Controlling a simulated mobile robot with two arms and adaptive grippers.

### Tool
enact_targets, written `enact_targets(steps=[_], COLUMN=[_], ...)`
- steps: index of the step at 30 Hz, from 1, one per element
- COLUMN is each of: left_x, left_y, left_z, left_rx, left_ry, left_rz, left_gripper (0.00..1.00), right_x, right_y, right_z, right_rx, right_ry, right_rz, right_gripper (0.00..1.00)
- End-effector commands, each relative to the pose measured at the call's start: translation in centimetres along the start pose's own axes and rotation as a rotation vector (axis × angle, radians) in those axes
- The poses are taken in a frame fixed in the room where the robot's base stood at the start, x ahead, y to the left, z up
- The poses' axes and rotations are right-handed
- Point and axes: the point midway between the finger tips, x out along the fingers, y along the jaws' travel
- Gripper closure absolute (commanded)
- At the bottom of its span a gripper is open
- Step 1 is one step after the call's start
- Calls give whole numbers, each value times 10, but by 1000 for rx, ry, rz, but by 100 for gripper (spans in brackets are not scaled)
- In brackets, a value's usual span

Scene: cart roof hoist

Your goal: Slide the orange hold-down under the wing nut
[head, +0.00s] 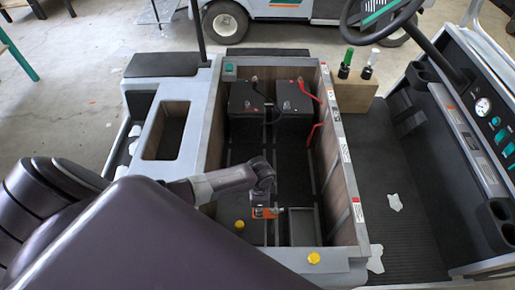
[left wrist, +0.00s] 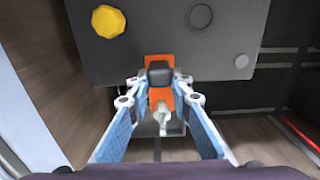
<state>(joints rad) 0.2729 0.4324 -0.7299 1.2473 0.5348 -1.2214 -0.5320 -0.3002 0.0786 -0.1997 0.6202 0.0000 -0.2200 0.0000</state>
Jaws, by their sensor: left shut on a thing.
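The orange hold-down (left wrist: 159,96) is a small flat plate with a black block (left wrist: 160,73) on top, lying at the edge of a dark grey panel in the left wrist view. It shows as a small orange patch in the head view (head: 264,212). My left gripper (left wrist: 160,80) has its blue-padded fingers on both sides of the hold-down, shut on it. The head view shows the gripper (head: 262,200) low in the cart's open bay. A pale metal piece (left wrist: 163,116), apparently the wing nut, sits at the hold-down's near end. Whether the plate is under it I cannot tell.
Two black batteries (head: 294,104) stand at the bay's far end, with red cables. The bay has wooden side walls (head: 345,180) and a grey rim. A yellow knob (left wrist: 108,20) is on the panel. Another yellow knob (head: 314,258) is on the near rim.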

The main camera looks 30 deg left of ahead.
Motion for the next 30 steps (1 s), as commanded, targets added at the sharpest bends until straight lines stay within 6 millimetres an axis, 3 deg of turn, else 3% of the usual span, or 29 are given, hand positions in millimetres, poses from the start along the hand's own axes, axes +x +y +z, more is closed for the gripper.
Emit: enact_targets(steps=[20,21,26,30], left_x=[-1,-1,0,0], left_y=[0,0,0,0], left_z=[-12,-12,-12,-11], left_rx=[0,0,0,0], left_ry=[3,3,2,1], left_rz=[-1,-1,-1,-1], left_gripper=[100,78,61,60], right_x=[1,1,1,1], right_y=[0,0,0,0], right_z=[0,0,0,0], right_rx=[0,0,0,0], right_ry=[0,0,0,0], right_rz=[0,0,0,0], right_gripper=[60,60,60,60])
